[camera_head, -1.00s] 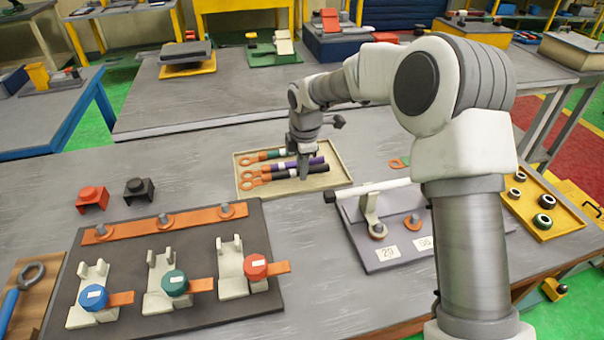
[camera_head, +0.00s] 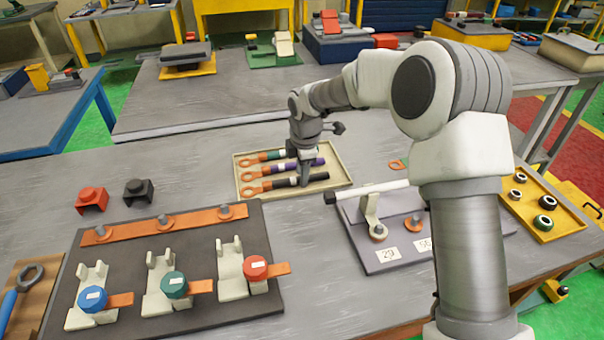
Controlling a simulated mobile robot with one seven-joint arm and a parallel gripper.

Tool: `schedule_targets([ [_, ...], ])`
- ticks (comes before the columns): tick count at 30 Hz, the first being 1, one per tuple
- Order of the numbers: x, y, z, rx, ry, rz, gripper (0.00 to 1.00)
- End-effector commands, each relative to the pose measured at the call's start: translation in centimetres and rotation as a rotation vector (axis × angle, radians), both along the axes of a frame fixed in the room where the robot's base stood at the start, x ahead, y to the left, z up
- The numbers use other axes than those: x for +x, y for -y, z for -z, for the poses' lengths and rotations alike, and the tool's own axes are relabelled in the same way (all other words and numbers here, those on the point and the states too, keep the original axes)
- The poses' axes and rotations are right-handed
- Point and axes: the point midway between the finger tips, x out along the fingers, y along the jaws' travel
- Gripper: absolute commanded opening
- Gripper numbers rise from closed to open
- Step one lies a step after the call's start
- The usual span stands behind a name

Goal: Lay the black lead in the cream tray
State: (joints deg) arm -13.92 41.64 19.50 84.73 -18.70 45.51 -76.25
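The cream tray (camera_head: 337,168) lies on the near bench and holds leads with orange ring ends. The green-marked lead (camera_head: 268,156) is at its back and the purple lead (camera_head: 280,169) in the middle. The black lead (camera_head: 282,183) is frontmost, over the tray floor inside the front rim, roughly parallel to the others. My gripper (camera_head: 304,182) points down around the black lead's middle and appears shut on it. The fingers are small and partly hide the lead; whether it touches the tray floor is hard to tell.
A dark board with terminal posts (camera_head: 165,235) stands front left. A grey fixture with a white bar (camera_head: 375,190) is close right of the tray. A yellow tray of rings (camera_head: 560,222) is far right. Red (camera_head: 92,198) and black (camera_head: 138,190) blocks sit left; bench between is clear.

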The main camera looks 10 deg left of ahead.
Motion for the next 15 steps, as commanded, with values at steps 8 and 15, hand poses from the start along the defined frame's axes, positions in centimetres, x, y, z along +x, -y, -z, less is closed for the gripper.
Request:
schedule_targets([
  [8, -0.9, 0.5, -6.1, 0.003, 0.006, 0.002, 0.39],
  [15, -1.6, 0.8, -10.0, 0.002, 0.005, 0.000, 0.39],
])
